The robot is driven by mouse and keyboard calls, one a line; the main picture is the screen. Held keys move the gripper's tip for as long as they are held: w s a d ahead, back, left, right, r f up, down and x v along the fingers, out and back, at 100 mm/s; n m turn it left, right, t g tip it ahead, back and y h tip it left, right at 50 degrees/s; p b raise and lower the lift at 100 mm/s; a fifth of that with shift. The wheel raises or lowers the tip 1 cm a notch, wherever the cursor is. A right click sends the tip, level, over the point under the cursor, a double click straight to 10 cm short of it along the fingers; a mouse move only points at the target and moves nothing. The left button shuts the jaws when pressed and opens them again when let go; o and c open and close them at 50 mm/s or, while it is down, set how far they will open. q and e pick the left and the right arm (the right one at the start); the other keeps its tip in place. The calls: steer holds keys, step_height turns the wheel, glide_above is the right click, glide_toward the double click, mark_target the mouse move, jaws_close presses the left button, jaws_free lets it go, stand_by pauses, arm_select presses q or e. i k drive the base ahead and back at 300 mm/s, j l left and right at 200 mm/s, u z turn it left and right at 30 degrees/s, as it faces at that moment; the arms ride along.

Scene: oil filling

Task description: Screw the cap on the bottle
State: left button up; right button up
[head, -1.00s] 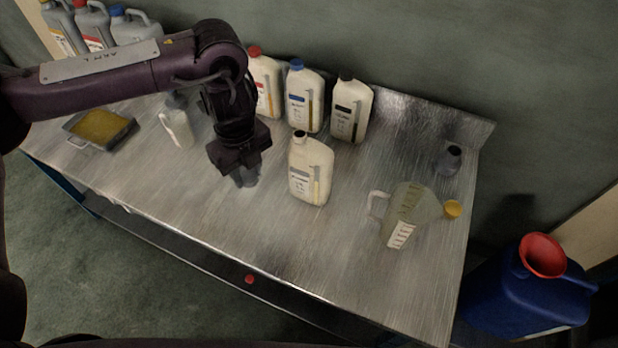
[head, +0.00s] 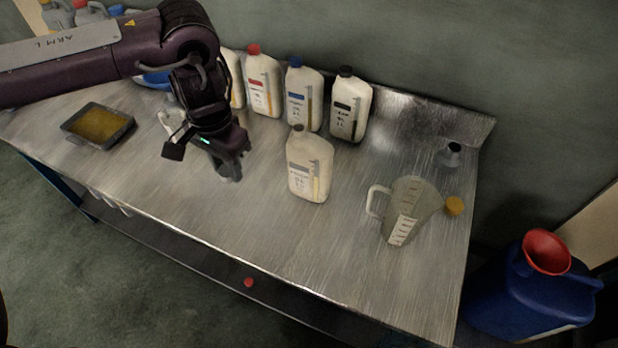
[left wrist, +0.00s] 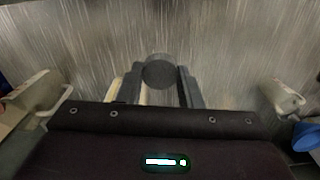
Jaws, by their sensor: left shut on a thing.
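An off-white bottle (head: 309,168) with a grey label stands upright in the middle of the metal table. Its neck shows a dark top; I see no coloured cap on it. My left gripper (head: 228,172) is above the table to the left of this bottle, apart from it, pointing down. In the left wrist view a round dark grey piece, seemingly a cap (left wrist: 159,71), sits between the fingertips of my left gripper (left wrist: 160,88), which is shut on it. The head view hides this cap. My right gripper is not in view.
Bottles with red (head: 263,84), blue (head: 303,95) and black (head: 350,105) caps stand behind. A measuring jug (head: 410,212), yellow cap (head: 454,206) and grey funnel-like piece (head: 449,155) are at right. A tray (head: 98,126) is left. The table's front middle is clear.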

mark_target(310, 157)
steer(key=k+u, duration=0.1)
steer(key=k, duration=1.15)
